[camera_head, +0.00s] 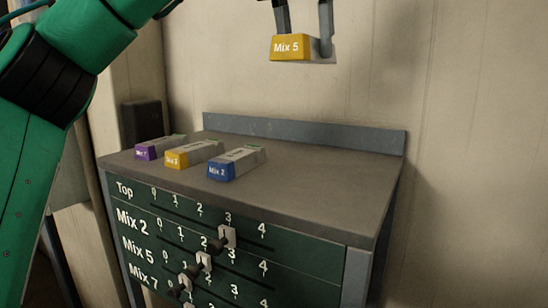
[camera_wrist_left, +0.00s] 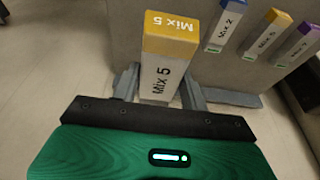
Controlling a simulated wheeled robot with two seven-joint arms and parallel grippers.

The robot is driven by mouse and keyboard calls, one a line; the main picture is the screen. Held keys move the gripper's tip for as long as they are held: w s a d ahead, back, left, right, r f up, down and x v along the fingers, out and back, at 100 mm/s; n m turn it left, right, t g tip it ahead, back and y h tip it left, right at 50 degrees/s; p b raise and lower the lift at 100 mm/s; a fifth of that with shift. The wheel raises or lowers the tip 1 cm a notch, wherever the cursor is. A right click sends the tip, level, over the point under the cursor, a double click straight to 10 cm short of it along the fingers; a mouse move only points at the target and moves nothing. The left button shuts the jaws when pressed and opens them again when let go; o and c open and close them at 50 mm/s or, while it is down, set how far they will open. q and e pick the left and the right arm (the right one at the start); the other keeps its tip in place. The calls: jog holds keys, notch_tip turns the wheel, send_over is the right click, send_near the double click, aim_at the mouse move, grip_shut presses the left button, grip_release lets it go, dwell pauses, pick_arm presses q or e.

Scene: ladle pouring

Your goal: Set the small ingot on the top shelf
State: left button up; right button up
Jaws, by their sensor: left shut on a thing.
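My left gripper (camera_head: 303,42) is shut on an ingot (camera_head: 288,48) with a yellow end marked "Mix 5". It holds this ingot high in the air near the wall, above and apart from the cabinet top (camera_head: 310,185). In the left wrist view the same ingot (camera_wrist_left: 161,72) sits between the two fingers, its pale side also reading "Mix 5". My right gripper is not in view.
Three ingots lie on the cabinet top: a purple-ended one (camera_head: 146,152), a yellow-ended one (camera_head: 178,159) and a blue-ended "Mix 2" (camera_head: 221,171). A grey ledge (camera_head: 300,132) runs along the back. The right part is clear. Numbered sliders (camera_head: 228,236) line the front.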

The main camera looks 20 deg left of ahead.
pick_arm(q)
send_over(303, 187)
jog(key=f, duration=1.3)
jog(key=shift+s+a+f, duration=0.15)
jog(key=shift+s+f, duration=0.15)
jog(key=shift+s, duration=0.1)
jog(key=shift+f+p, duration=0.4)
jog(key=shift+f, duration=0.45)
notch_tip(303, 187, down, 3)
jog(key=shift+r+p, duration=0.1)
jog(key=shift+p, duration=0.5)
jog(key=shift+f, duration=0.35)
jog(key=shift+a, duration=0.1)
jog(key=shift+f, duration=0.15)
jog(key=o, duration=1.3)
jog(key=shift+o, duration=0.2)
